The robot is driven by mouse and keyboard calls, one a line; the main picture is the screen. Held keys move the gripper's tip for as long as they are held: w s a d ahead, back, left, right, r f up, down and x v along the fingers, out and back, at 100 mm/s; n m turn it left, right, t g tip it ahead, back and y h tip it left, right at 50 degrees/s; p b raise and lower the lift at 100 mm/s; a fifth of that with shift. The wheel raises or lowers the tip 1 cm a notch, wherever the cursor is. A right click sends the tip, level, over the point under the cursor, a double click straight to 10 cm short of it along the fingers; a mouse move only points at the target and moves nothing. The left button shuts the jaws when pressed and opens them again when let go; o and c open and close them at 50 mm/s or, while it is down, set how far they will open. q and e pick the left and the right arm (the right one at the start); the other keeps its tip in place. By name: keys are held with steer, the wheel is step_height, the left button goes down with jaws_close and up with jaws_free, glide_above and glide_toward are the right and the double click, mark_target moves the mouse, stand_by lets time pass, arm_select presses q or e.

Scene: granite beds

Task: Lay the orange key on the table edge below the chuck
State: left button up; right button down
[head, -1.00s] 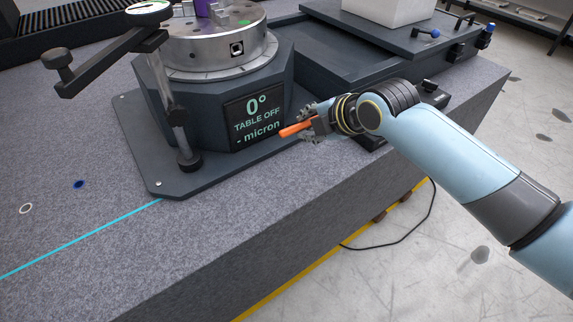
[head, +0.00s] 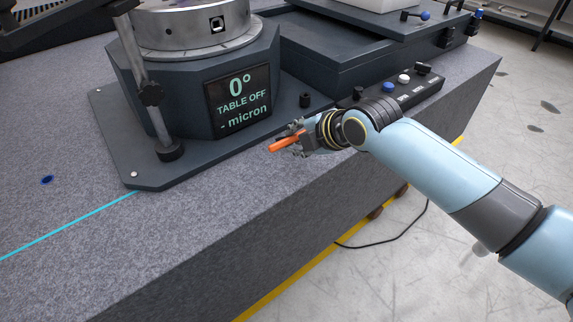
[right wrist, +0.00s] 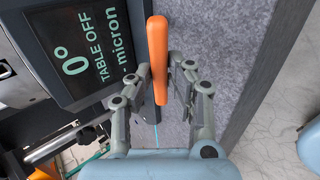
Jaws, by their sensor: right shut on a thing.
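The orange key (head: 286,143) is held in my right gripper (head: 296,141), which is shut on it. In the head view the gripper is in front of the display, over the front part of the granite bed (head: 215,205). In the right wrist view the orange key (right wrist: 158,55) stands out between the two fingers (right wrist: 166,78), with a dark part below it. The chuck (head: 198,25) is a silver round body on the dark rotary table, cut off by the top of the head view. My left gripper does not show.
The display (head: 238,100) reads "0° TABLE OFF - micron". A dark base plate (head: 135,170) carries an upright post (head: 147,90). A control box with knobs (head: 404,85) stands behind my right arm. The granite front strip left of the gripper is clear.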

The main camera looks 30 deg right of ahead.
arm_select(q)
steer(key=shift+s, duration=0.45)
arm_select(e)
steer(key=c, duration=1.4)
jaws_free()
arm_select(q)
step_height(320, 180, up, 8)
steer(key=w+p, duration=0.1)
steer(key=p, duration=0.6)
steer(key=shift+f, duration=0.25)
arm_select(e)
steer(key=v, duration=0.8)
arm_select(q)
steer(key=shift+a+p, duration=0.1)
steer(key=shift+p, duration=0.2)
arm_select(e)
steer(key=shift+r, duration=0.1)
